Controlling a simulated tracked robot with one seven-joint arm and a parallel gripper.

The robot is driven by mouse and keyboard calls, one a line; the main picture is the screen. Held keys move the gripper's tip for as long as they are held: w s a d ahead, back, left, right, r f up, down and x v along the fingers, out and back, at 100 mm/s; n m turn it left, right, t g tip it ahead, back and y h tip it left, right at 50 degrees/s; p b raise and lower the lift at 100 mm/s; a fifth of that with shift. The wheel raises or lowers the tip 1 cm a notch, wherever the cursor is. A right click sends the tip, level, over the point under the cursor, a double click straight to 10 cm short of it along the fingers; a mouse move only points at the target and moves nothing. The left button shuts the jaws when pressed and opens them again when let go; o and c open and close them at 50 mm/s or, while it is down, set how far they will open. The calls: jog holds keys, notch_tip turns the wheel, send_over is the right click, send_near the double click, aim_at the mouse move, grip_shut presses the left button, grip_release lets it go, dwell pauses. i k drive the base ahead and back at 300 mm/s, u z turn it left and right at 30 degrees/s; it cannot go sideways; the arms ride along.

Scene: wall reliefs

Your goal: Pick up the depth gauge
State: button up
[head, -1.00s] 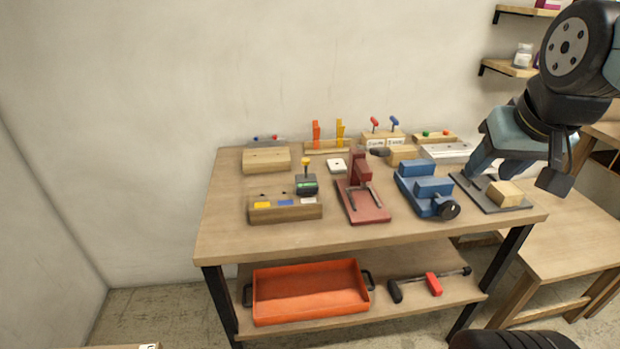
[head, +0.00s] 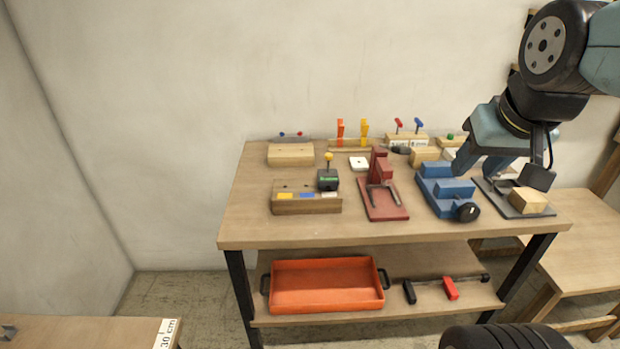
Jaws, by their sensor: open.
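A small black device with a green display and a yellow knob on top (head: 328,179) looks like the depth gauge. It stands upright on the workbench (head: 245,222), just behind a wooden block with coloured labels (head: 307,204). My gripper (head: 502,172) is open and empty at the right of the head view. It appears in front of the bench's right end, near the blue vise, well to the right of the gauge.
A red press (head: 383,195) stands right of the gauge, then a blue vise (head: 445,188) and a wooden block on a dark plate (head: 527,200). An orange tray (head: 326,307) and red-and-black clamp (head: 450,289) lie on the lower shelf. Another table (head: 90,328) is at lower left.

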aim_at(331, 180)
jog(key=z, duration=0.75)
jog(key=i, duration=0.1)
jog(key=u, duration=2.55)
jog(key=k, duration=1.9)
jog(key=z, duration=1.05)
jog(key=i, duration=1.05)
jog(key=u, duration=0.1)
